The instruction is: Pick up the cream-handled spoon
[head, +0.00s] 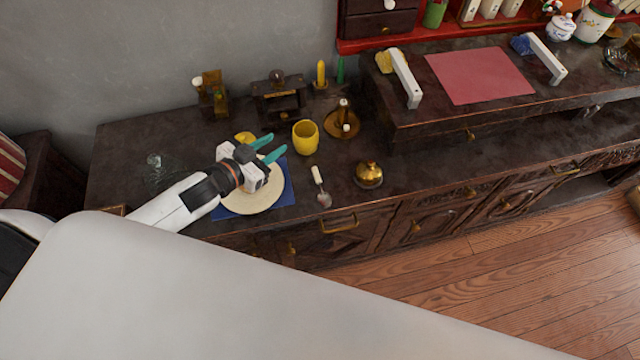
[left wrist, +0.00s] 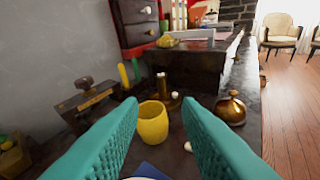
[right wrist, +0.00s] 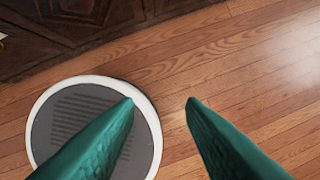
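The cream-handled spoon (head: 320,185) lies on the dark cabinet top near its front edge, handle toward the back and metal bowl toward the front. My left gripper (head: 268,147) is open and empty, above the cream plate, to the left of the spoon. In the left wrist view, the teal fingers (left wrist: 160,115) are spread apart, with a cream tip, likely the spoon's handle (left wrist: 188,146), showing beside the right finger. My right gripper (right wrist: 160,102) is open and empty over the wooden floor, away from the cabinet top.
A yellow cup (head: 305,137) stands just behind the spoon and a brass bell-shaped pot (head: 369,175) to its right. A cream plate (head: 252,203) on a blue mat (head: 288,186) lies to its left. A brass candle holder (head: 342,122) stands behind. A raised shelf is at the right.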

